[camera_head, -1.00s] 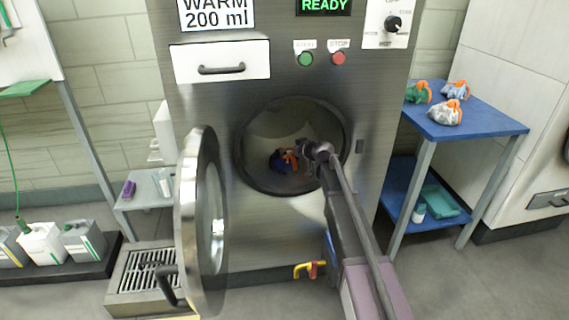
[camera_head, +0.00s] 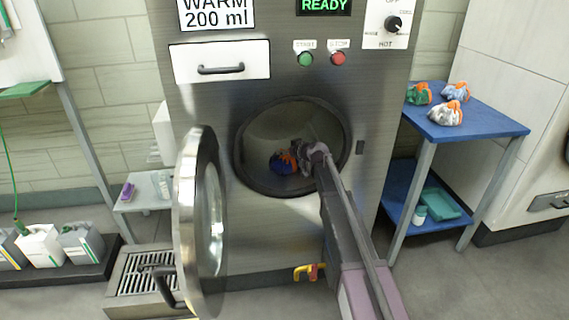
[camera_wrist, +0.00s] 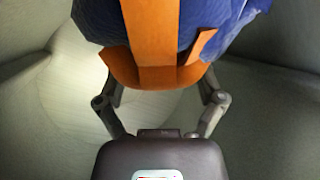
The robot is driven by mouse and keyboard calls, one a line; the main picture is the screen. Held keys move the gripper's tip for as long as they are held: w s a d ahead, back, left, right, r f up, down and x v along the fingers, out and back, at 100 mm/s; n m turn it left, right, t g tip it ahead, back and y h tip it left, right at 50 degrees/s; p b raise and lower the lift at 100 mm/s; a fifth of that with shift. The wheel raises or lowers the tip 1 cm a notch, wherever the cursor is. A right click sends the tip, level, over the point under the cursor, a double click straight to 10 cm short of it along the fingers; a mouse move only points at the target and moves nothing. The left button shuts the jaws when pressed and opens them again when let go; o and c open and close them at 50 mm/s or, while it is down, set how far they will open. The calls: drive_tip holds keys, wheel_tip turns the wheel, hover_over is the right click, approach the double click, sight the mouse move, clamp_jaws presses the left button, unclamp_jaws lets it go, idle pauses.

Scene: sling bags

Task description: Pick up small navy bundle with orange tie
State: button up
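The navy bundle with its orange tie (camera_head: 281,162) rests low inside the round drum of the machine. In the wrist view the bundle (camera_wrist: 205,18) fills the top, with the orange tie (camera_wrist: 150,45) facing my gripper. My gripper (camera_head: 296,153) reaches through the doorway to the right side of the bundle. In the wrist view its finger linkages (camera_wrist: 160,92) are spread wide on either side of the tie. The fingertips are hidden by the bundle, and I see no clear grip on it.
The round door (camera_head: 187,225) stands open on the left of the drum opening (camera_head: 243,172). A blue table (camera_head: 478,127) on the right holds three other tied bundles (camera_head: 447,113). A grated step (camera_head: 125,288) and several jugs (camera_head: 40,245) stand at left.

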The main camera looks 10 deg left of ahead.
drive_tip(key=c, duration=0.5)
drive_tip(key=shift+o, duration=0.2)
drive_tip(key=shift+r, duration=0.1)
wheel_tip(320, 180, up, 10)
drive_tip(key=p, duration=1)
